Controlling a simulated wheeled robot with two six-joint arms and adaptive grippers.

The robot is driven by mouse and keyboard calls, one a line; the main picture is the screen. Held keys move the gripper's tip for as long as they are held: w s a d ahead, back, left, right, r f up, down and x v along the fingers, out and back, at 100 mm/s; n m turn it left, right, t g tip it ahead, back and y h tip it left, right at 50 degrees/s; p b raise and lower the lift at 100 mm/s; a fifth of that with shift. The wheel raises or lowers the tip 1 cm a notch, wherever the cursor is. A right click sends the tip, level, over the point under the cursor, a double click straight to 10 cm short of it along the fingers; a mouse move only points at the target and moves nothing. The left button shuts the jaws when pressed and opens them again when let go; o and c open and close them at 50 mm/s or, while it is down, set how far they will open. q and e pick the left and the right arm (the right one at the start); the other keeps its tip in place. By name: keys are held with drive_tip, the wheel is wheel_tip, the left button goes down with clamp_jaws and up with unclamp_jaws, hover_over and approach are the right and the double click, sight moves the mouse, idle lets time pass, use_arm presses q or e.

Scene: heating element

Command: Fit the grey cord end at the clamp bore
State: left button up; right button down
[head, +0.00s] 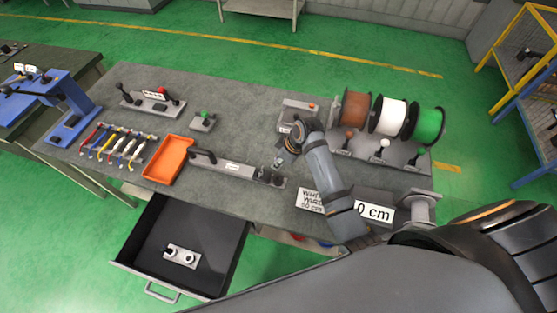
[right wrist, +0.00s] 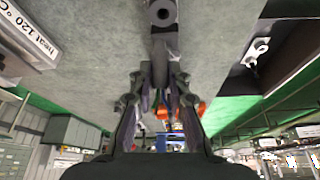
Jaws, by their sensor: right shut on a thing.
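My right gripper (head: 281,155) is over the middle of the bench in the head view, close to the right part of a long grey fixture (head: 235,170). In the right wrist view its fingers (right wrist: 162,66) are closed together on a small grey piece (right wrist: 165,46), which looks like the grey cord end. Just beyond it is a grey round part with a dark hole (right wrist: 162,14), which looks like the clamp bore. I cannot tell whether the piece touches it. The gripper hides the contact in the head view. My left gripper is not in view.
An orange tray (head: 168,160) and several coloured cords (head: 118,145) lie to the left. An open drawer (head: 190,240) juts from the front, holding a small white-topped part. Wire spools (head: 389,115) stand at the right.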

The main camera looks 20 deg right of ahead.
sight(279, 169)
drive_tip(key=shift+s+f+b, duration=0.2)
drive_tip(key=shift+f+b, duration=0.3)
drive_tip(key=shift+f, duration=0.55)
wheel_tip(279, 169, down, 2)
drive_tip(key=shift+f+b, duration=0.2)
drive_tip(key=shift+b, duration=0.4)
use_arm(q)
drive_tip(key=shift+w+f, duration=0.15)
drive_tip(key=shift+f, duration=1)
use_arm(e)
drive_tip(key=shift+r+p, duration=0.1)
drive_tip(key=shift+p, duration=0.3)
use_arm(q)
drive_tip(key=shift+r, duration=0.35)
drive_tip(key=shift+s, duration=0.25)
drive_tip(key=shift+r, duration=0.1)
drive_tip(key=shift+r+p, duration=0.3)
drive_tip(key=shift+p, duration=0.15)
